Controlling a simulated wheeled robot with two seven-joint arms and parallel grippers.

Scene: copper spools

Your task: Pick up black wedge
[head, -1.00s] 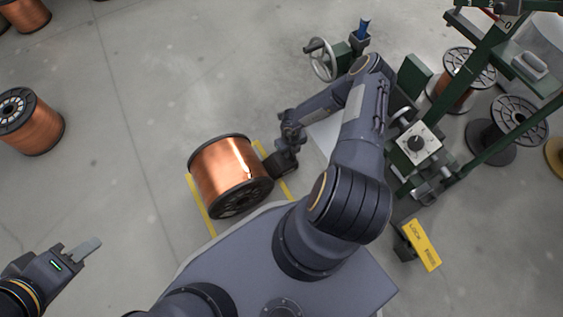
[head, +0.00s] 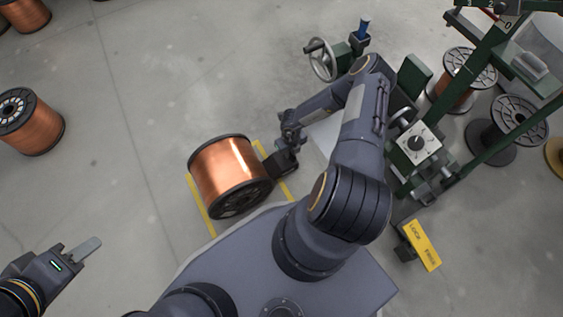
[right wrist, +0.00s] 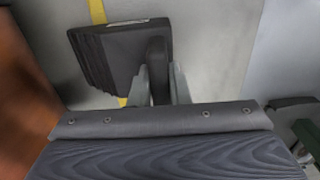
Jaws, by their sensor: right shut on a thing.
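The black wedge (right wrist: 110,55) has a ridged, stepped side and an upright black tab. My right gripper (right wrist: 160,82) is shut on this tab, one pale finger on each side. In the head view the wedge (head: 271,161) shows as a dark block close beside the near copper spool, at the end of my right arm. My right gripper (head: 286,160) there is partly hidden by its own wrist. I cannot tell whether the wedge touches the floor or the spool. My left gripper (head: 83,250) is away at the lower left with nothing visible in it; its finger gap is not clear.
The copper spool (head: 226,168) lies on its side between yellow floor lines (head: 200,204). A green machine frame (head: 480,80) with a handwheel (head: 321,60) and a yellow sign (head: 422,246) stands at right. Another spool (head: 32,124) lies at left. The floor between is clear.

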